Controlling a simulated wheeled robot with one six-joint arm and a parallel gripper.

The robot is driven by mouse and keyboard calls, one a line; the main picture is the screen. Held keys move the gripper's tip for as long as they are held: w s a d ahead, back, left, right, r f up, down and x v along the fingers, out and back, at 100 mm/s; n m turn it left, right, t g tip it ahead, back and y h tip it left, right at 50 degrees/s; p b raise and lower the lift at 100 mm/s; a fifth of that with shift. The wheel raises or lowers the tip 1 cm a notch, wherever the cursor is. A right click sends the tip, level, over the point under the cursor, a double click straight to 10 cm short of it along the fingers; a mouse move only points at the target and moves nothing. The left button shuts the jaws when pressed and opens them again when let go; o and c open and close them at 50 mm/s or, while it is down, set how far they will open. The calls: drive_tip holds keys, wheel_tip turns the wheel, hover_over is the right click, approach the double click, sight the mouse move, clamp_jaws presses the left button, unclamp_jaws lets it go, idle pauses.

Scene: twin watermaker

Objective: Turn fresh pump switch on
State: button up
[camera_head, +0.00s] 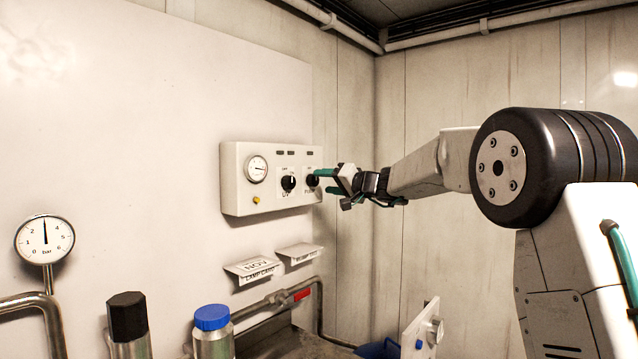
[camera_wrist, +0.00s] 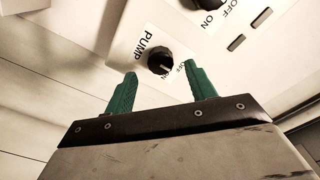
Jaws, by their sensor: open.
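The white control panel (camera_head: 268,180) is on the wall in the head view. Its right-hand black knob (camera_head: 312,180) is partly hidden by my gripper. In the wrist view this knob (camera_wrist: 160,60) has a "PUMP" label with "OFF" beside it. My gripper (camera_wrist: 158,76) is open, with its two green fingers on either side of the knob and their tips just short of it or level with its near edge. Contact is not visible. In the head view my gripper (camera_head: 322,178) reaches the panel from the right.
A second black knob (camera_head: 288,183) and a gauge (camera_head: 257,169) sit left on the panel. Below are card holders (camera_head: 252,268), a blue-capped bottle (camera_head: 212,330), a black-capped bottle (camera_head: 128,320) and a pipe with a red handle (camera_head: 301,295). A pressure gauge (camera_head: 45,239) stands left.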

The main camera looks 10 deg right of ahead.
sight(316, 181)
drive_tip(key=shift+x, duration=1.75)
drive_tip(key=shift+c, duration=0.4)
drive_tip(key=c, duration=0.9)
drive_tip(key=shift+m, duration=0.4)
drive_tip(key=m, duration=0.5)
drive_tip(key=shift+m, duration=0.3)
drive_tip(key=m, duration=0.5)
drive_tip(key=shift+g, duration=0.3)
drive_tip(key=shift+m, duration=0.3)
